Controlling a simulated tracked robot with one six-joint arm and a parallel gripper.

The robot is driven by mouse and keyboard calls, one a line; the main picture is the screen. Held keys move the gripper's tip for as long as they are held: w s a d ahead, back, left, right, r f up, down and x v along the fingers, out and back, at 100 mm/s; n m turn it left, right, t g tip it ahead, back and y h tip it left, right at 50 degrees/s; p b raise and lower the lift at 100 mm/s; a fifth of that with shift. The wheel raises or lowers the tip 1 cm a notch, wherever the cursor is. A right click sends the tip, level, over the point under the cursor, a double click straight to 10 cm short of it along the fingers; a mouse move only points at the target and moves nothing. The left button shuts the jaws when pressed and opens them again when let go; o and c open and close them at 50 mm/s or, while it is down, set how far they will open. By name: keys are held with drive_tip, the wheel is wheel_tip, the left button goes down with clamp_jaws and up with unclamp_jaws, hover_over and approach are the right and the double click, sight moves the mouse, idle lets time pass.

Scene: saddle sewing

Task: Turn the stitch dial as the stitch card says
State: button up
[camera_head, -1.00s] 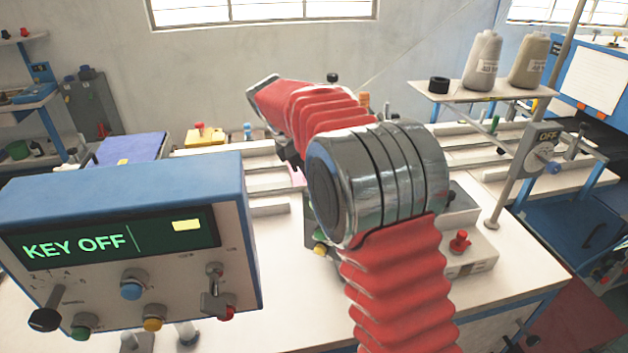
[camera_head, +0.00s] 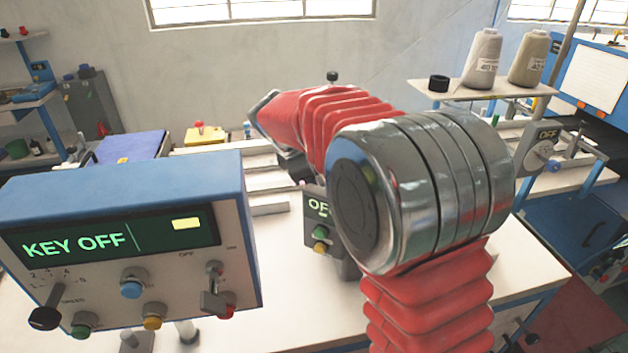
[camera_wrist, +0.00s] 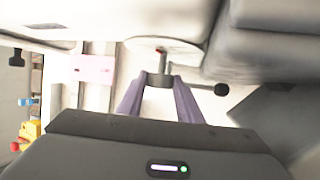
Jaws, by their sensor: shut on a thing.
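In the wrist view, my gripper (camera_wrist: 160,84) has its two purple fingers closed on a small grey round part (camera_wrist: 160,79), which looks like the stitch dial. A thin red piece stands just beyond it. The dial's marks cannot be read. A pink card (camera_wrist: 92,68), perhaps the stitch card, lies to the left in the wrist view, its print too blurred to read. In the head view my gripper and the dial are hidden behind my red and metal arm.
A blue control box (camera_head: 120,190) reading KEY OFF stands front left. A small grey box (camera_head: 319,225) with a partly hidden display stands left of my arm. A black ball-ended lever (camera_wrist: 221,90) lies right of my fingers. Thread cones (camera_head: 482,58) stand on a rack behind right.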

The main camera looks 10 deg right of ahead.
drive_tip(key=o, duration=1)
drive_tip(key=shift+o, duration=0.2)
drive_tip(key=shift+r, duration=0.1)
drive_tip(key=v, duration=1.3)
drive_tip(key=shift+a+r, duration=0.15)
drive_tip(key=shift+r, duration=0.1)
drive_tip(key=shift+s, duration=0.1)
